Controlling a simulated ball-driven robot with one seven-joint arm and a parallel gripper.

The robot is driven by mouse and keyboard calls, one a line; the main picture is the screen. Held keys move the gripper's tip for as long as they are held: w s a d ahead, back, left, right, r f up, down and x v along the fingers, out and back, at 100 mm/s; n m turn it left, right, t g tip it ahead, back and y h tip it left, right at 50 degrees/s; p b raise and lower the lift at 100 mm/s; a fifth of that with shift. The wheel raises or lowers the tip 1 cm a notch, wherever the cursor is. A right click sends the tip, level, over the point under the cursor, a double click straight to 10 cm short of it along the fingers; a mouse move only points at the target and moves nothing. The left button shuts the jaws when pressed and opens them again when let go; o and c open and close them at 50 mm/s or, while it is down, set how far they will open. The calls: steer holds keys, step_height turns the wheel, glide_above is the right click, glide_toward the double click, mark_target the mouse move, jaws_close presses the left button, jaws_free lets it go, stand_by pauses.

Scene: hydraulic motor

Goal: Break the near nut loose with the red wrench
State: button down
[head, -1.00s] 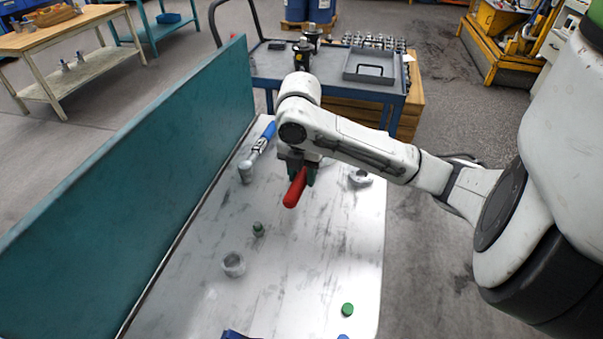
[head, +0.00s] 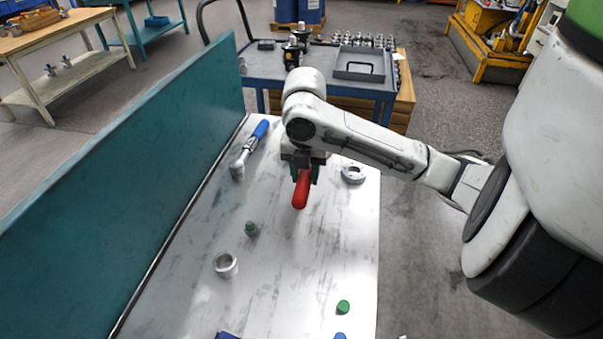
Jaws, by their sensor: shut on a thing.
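The red wrench shows only as its red handle (head: 301,190), which points down toward the near side of the bench. My gripper (head: 301,170) is shut on the wrench above the white-grey bench top. The rest of the wrench is hidden behind the gripper and arm. The near nut cannot be made out with certainty. I cannot tell whether the wrench touches anything beneath it.
A blue-handled tool (head: 250,148) lies by the teal panel (head: 130,170) at left. A metal ring (head: 226,265), a green-grey fitting (head: 251,229), a green cap (head: 343,307) and a round metal part (head: 353,174) are on the bench (head: 300,260). A blue cart (head: 268,68) stands behind.

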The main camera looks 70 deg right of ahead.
steer(key=shift+s+f, duration=0.25)
steer(key=shift+s, duration=0.25)
steer(key=shift+n, duration=0.3)
steer(key=shift+s+d+b, duration=0.1)
steer(key=shift+s+b, duration=0.05)
steer(key=shift+b, duration=0.25)
steer(key=shift+s+d+n+b, duration=0.2)
steer(key=shift+s+n+b, duration=0.35)
steer(key=shift+s, duration=0.2)
steer(key=shift+s+d+n+b, duration=0.15)
steer(key=shift+s+n+b, duration=0.35)
steer(key=shift+s, duration=0.25)
steer(key=shift+s+d, duration=0.1)
steer(key=shift+s, duration=0.05)
steer(key=shift+s+d+n, duration=0.1)
steer(key=shift+s+n, duration=0.15)
steer(key=shift+n, duration=0.1)
steer(key=shift+w+b, duration=0.3)
steer(key=shift+r, duration=0.3)
